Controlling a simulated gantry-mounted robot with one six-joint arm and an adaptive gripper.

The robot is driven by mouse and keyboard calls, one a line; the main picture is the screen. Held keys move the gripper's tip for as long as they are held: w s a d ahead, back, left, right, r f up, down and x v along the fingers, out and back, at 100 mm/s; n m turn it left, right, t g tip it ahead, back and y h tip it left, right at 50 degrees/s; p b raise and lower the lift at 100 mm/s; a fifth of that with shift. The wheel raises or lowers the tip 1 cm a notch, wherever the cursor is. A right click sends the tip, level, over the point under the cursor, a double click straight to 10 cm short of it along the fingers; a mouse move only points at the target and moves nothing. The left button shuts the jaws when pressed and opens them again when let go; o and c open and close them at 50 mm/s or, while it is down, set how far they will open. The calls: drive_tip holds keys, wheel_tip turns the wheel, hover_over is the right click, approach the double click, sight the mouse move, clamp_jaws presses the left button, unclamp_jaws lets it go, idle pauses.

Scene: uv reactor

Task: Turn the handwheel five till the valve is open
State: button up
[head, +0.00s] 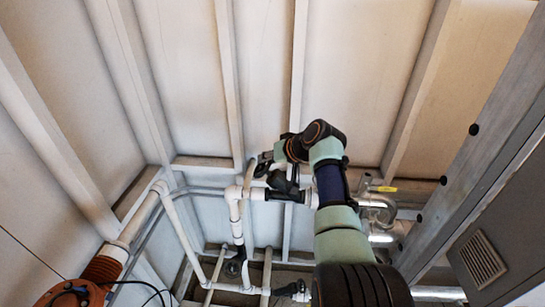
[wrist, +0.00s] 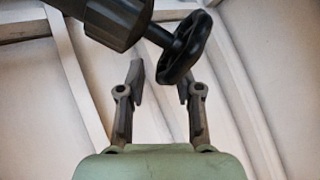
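A black handwheel (wrist: 185,47) on a short stem sticks out from a thick black valve body (wrist: 118,18) at the top of the wrist view. The wheel is tilted and seen nearly edge-on. My gripper (wrist: 160,80) is open and empty. Its two fingers point up towards the wheel. The right fingertip is close to the wheel's lower rim; I cannot tell whether they touch. The left fingertip is clear of the rim. In the head view, my gripper (head: 260,163) is above a black valve (head: 284,184) on the white pipe. No number shows on the wheel.
White pipes (head: 235,205) run up and across below my gripper. Another black fitting (head: 234,268) sits lower down. Metal pipework with a yellow handle (head: 386,189) stands to the right of my arm. An orange-brown part (head: 102,268) is at lower left. Ribbed walls close in behind.

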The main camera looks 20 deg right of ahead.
drive_tip(key=shift+s+a+f, duration=0.15)
drive_tip(key=shift+s, duration=0.2)
drive_tip(key=v, duration=1.1)
drive_tip(key=shift+d+r, duration=0.3)
drive_tip(key=shift+r, duration=0.15)
